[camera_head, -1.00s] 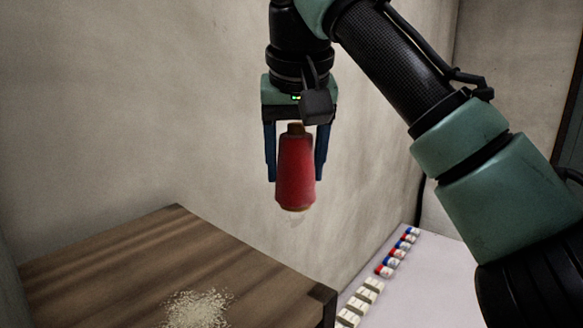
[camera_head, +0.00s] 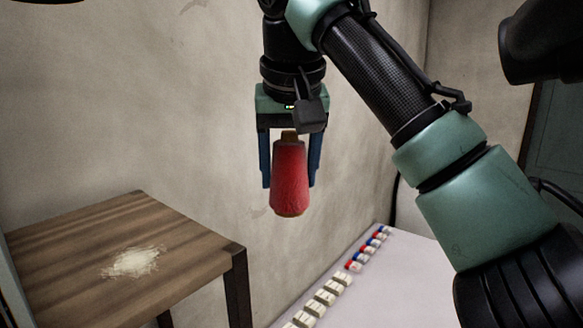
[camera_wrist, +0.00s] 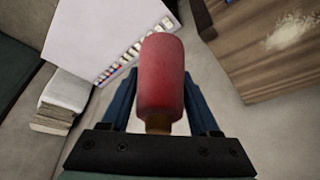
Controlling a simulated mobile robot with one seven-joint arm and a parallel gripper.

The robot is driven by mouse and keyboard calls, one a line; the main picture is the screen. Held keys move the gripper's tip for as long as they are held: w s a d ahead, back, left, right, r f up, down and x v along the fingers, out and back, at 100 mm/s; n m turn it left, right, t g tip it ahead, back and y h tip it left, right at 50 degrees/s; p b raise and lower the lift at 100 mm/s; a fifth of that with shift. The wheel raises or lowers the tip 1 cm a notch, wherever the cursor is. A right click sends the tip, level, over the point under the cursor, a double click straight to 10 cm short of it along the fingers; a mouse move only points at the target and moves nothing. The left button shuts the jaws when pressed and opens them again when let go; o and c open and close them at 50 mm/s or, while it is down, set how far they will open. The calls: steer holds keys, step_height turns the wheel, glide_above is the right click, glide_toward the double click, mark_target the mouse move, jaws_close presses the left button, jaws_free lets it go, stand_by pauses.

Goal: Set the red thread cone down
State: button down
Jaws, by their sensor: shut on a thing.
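The red thread cone (camera_head: 290,180) hangs upright in the air between the two blue fingers of my gripper (camera_head: 289,172). My gripper is shut on it, with the fingers on its left and right sides. In the wrist view the cone (camera_wrist: 161,78) fills the middle of the picture, between the fingers of my gripper (camera_wrist: 162,105). In the head view the cone appears to the right of and above the wooden table, touching nothing below it.
A wooden table (camera_head: 190,235) at the left bears a pale pile of grains (camera_head: 135,262). A white surface (camera_head: 400,275) at the lower right carries a row of small red, blue and white items (camera_head: 355,262). A stack of books or papers (camera_wrist: 62,100) shows in the wrist view.

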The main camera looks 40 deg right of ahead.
steer(key=s+a+f+n+y, duration=0.1)
steer(key=s+a+f+n, duration=0.1)
steer(key=a+f, duration=0.8)
steer(key=s+a+f+n, duration=0.2)
steer(key=a+f, duration=0.8)
steer(key=f, duration=1)
steer(key=s+a+f+n+y, duration=0.1)
steer(key=s+a+f+n, duration=0.1)
steer(key=a+f, duration=0.8)
step_height(320, 180, down, 5)
steer(key=shift+r+n+t+y, duration=0.1)
steer(key=shift+n+t+y, duration=0.25)
steer(key=shift+n, duration=0.25)
steer(key=shift+s+d, duration=0.15)
steer(key=shift+d, duration=0.1)
